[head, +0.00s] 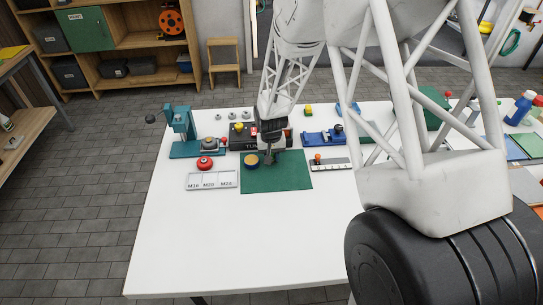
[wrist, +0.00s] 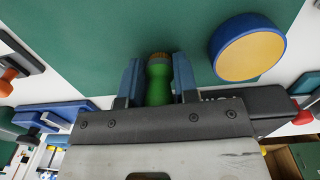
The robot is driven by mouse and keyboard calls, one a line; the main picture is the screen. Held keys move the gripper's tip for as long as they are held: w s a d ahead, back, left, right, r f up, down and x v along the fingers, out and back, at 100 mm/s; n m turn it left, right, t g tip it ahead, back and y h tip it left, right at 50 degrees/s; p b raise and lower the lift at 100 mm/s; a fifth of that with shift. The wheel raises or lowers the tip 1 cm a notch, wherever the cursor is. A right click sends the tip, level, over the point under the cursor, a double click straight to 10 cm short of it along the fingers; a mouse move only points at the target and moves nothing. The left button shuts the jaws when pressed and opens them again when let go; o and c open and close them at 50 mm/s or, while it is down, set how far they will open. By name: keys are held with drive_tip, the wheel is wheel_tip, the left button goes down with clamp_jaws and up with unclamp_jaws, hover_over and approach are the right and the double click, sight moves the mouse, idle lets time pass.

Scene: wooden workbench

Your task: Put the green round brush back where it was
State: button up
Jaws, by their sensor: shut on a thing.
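My gripper (wrist: 158,62) is shut on the green round brush (wrist: 158,88), with one blue finger on each side of its green body. The brush's tan bristle end points up in the wrist view, over the green mat (wrist: 85,35). In the head view my gripper (head: 269,160) is low over the back part of the green mat (head: 285,183); the brush is hard to make out there. I cannot tell whether the brush touches the mat. A dark labelled block (head: 240,143) stands just behind my gripper, partly hidden by my arm.
A round yellow-topped, blue-rimmed piece (wrist: 246,50) sits on the mat close beside my gripper. A white tray marked M16, M20, M24 (head: 211,187) and a red knob (head: 205,163) are left. A blue tool (head: 318,138) stands right. The white table's front (head: 230,240) is clear.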

drive_tip(key=shift+f, duration=0.1)
drive_tip(key=o, duration=0.9)
drive_tip(key=shift+o, duration=0.2)
wheel_tip(320, 180, up, 12)
drive_tip(key=shift+a+r, duration=0.15)
idle(0.7)
